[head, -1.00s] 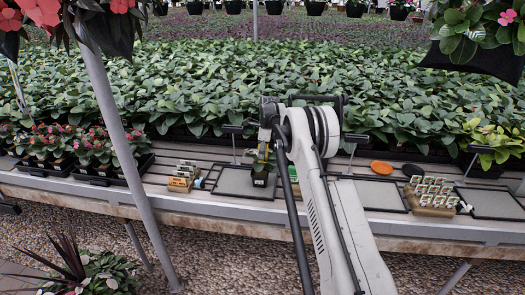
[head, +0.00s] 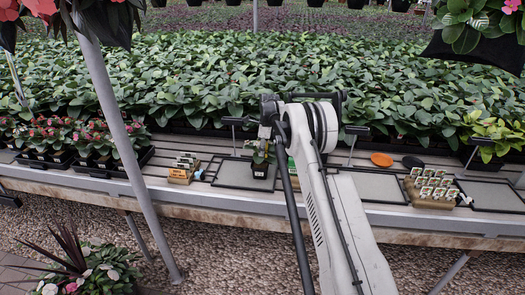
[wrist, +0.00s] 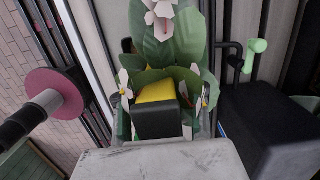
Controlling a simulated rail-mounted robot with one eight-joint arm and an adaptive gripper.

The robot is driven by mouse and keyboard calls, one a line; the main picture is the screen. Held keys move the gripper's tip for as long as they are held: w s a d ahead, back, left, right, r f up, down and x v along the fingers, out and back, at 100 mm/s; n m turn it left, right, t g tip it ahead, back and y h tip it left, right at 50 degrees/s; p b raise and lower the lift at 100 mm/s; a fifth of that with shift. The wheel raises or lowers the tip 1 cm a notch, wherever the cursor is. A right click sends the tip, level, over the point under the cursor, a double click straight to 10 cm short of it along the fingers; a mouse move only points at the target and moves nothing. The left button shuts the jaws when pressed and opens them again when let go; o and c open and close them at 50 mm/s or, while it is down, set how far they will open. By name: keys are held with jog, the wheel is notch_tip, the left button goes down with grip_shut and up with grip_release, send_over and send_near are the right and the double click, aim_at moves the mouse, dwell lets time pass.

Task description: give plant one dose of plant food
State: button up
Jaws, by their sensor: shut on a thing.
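My gripper (head: 265,140) is right above the pot, among the plant's top leaves. In the wrist view, green leaves and white flowers (wrist: 160,20) surround my gripper's yellow and black finger (wrist: 158,112). My gripper is shut, seemingly on the plant; leaves hide the contact. A green bottle-like thing (head: 291,168) shows partly behind my arm, right of the pot. I cannot make out whether it is the plant food.
Seedling tags in small holders (head: 183,168) stand left of the tray, and more tags (head: 432,188) stand at right. Dense potted plants fill the back. A slanted post (head: 125,150) stands in front at left.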

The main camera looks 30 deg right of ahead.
jog(key=shift+f+b, duration=0.55)
jog(key=shift+b, duration=0.25)
dwell(2.6)
jog(key=shift+r+p, duration=0.55)
jog(key=shift+r, duration=3)
